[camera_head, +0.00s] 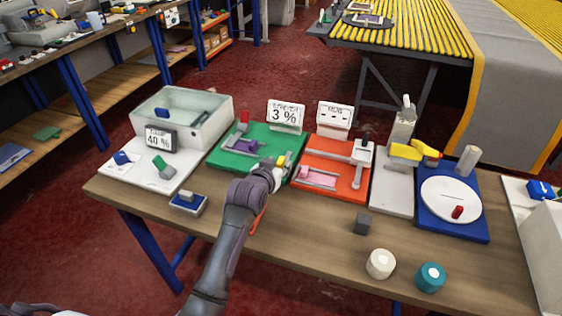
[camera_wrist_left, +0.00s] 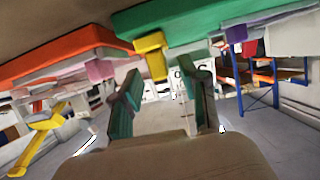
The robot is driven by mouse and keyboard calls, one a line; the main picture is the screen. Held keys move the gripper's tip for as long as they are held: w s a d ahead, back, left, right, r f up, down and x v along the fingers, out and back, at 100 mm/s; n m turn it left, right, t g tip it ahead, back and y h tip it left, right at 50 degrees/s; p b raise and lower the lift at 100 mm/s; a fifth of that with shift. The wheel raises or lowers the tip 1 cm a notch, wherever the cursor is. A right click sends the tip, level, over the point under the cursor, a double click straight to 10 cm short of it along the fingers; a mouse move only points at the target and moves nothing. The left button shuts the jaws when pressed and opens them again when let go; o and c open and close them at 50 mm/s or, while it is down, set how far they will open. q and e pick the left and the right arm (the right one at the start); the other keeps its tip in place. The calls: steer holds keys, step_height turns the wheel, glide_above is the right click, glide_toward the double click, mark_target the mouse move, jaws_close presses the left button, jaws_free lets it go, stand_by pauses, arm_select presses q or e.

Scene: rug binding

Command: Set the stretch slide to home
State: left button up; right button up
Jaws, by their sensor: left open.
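The green board (camera_head: 240,160) stands on the table with a display (camera_head: 285,115) reading 3 % at its back; the small heading on it is too blurred to read surely. A yellow knob (camera_head: 281,161), which seems to be the slide's handle, sits at the board's front right. A purple piece (camera_head: 245,146) lies on the board. My left gripper (camera_head: 268,172) is at the board's front edge, just in front of the yellow knob. In the left wrist view, its teal fingers (camera_wrist_left: 163,98) are apart with nothing between them, and the yellow knob (camera_wrist_left: 152,55) is beyond the tips.
To the right is an orange board (camera_head: 323,180) with a pink piece, then a grey stand with a yellow lever (camera_head: 405,151) and a blue base with a white disc (camera_head: 450,203). A clear bin (camera_head: 185,112) stands left. A dark cube (camera_head: 362,223) and two round pots are at the front.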

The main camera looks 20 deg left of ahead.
arm_select(q)
steer(key=shift+x, duration=1.4)
jaws_close()
